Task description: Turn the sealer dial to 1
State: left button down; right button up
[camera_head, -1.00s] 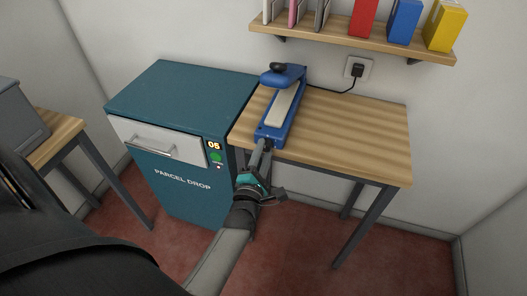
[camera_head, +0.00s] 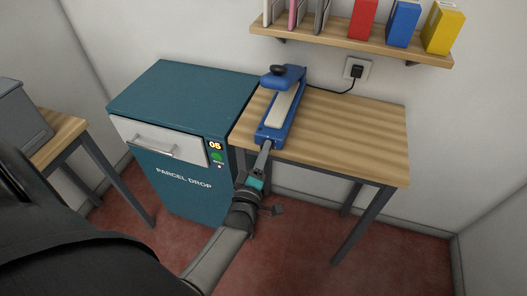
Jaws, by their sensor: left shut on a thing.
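The blue sealer (camera_head: 271,134) lies on the wooden table (camera_head: 350,130), with a pale strip along its top and a raised blue arm with a black knob at its far end. My left gripper (camera_head: 267,147) is at the sealer's near end, its fingers shut at the front face. The dial is hidden behind the fingertips, so its setting cannot be read. My right gripper is not in view.
A teal parcel drop cabinet (camera_head: 180,90) with a drawer and a lit "05" display stands left of the table. A shelf (camera_head: 350,38) with boxes hangs above. A cord runs from the sealer to a wall socket (camera_head: 357,68). The table's right half is clear.

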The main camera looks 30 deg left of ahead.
pick_arm(q)
jog(key=shift+m, duration=1)
jog(key=c, duration=0.5)
grip_release()
jog(key=p+v, duration=0.1)
jog(key=v, duration=1.4)
jog(key=shift+s+a+p, duration=0.1)
jog(key=shift+s+p, duration=0.05)
jog(key=shift+p, duration=0.25)
